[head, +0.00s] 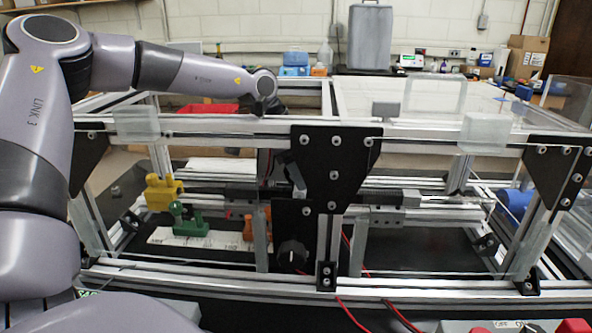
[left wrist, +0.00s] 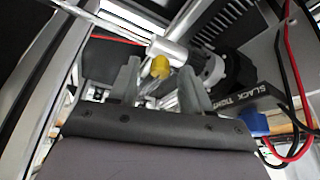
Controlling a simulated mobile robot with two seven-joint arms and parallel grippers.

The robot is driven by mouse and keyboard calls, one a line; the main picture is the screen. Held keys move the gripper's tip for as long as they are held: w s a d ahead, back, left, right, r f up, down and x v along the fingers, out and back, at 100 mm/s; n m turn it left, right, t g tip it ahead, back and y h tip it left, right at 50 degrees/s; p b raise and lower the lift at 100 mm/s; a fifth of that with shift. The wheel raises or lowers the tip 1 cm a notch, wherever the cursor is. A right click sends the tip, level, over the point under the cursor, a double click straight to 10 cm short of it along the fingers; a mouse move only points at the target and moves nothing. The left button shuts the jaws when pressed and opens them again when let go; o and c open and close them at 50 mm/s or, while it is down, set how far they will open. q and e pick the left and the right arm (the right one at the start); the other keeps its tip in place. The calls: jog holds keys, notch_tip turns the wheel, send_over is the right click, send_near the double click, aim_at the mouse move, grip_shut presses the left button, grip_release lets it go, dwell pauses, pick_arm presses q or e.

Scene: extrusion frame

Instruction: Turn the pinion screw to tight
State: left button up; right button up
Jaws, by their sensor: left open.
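In the left wrist view a silver cylinder (left wrist: 167,50) with a yellow end piece (left wrist: 160,68) lies just past my fingertips. It looks like the pinion screw, though I cannot be sure. Contact cannot be seen. In the head view my left arm reaches over the frame, and its gripper is mostly hidden behind the top beam and black bracket. My right gripper is not in view.
The aluminium extrusion frame (head: 215,124) surrounds the work area, with a black bracket (head: 335,165) and a black knob (head: 292,254) in front. Yellow (head: 162,194), green (head: 188,222) and orange (head: 249,229) parts stand inside at left. Red and black wires (left wrist: 292,85) hang close at right.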

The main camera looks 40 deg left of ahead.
pick_arm(q)
grip_shut()
jog(key=m, duration=0.2)
jog(key=m+g+h, duration=0.1)
jog(key=m, duration=0.1)
jog(key=shift+w+a+m, duration=0.2)
jog(key=shift+m, duration=0.2)
jog(key=m+g, duration=0.1)
jog(key=m, duration=0.1)
jog(key=m+g+h, duration=0.1)
jog(key=m, duration=0.2)
jog(key=shift+w+p, duration=0.2)
jog(key=shift+p, duration=0.1)
jog(key=shift+m, duration=0.4)
grip_release()
